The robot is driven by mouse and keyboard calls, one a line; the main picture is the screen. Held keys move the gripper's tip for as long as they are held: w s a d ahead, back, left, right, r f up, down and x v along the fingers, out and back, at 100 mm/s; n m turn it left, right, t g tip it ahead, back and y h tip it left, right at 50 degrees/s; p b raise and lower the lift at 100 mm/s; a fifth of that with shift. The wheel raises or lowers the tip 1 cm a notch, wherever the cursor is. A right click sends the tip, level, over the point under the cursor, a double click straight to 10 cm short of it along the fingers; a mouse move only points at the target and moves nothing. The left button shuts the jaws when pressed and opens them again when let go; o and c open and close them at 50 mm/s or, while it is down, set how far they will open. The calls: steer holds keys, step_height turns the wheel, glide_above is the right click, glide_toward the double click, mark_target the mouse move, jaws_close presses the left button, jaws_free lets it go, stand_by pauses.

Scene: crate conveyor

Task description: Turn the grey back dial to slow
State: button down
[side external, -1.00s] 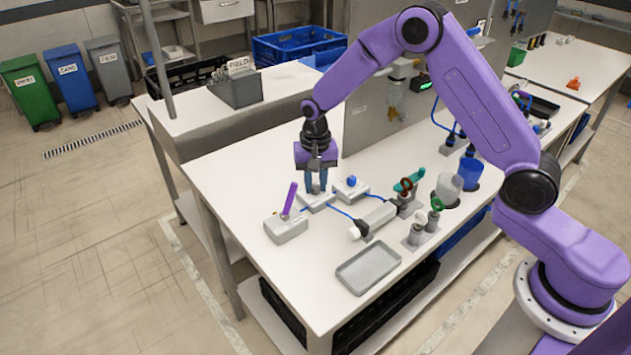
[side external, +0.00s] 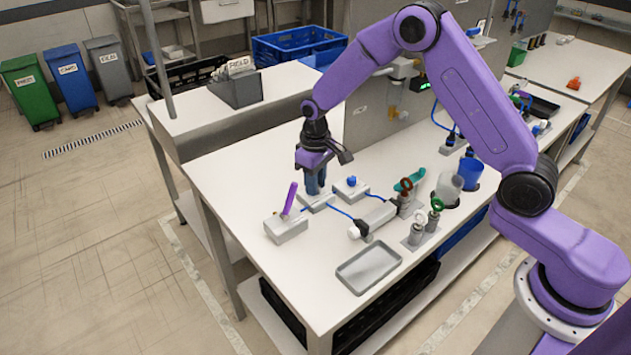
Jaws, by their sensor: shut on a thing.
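My gripper (side external: 315,189) points straight down over a low light-grey box (side external: 323,205) at the middle of the white table. Its dark blue fingers are shut on the grey back dial on top of this box. The dial itself is hidden behind the fingers, so its markings and setting cannot be read. The gripper body is turned at an angle to the box.
To the left is a box with an upright purple lever (side external: 289,199); to the right, a box with a blue knob (side external: 351,181).

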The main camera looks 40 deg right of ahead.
steer(key=shift+n, duration=0.9)
steer(key=c, duration=0.9)
jaws_free()
steer(key=shift+r, duration=0.1)
step_height(320, 180, up, 17)
steer(key=shift+r, duration=0.2)
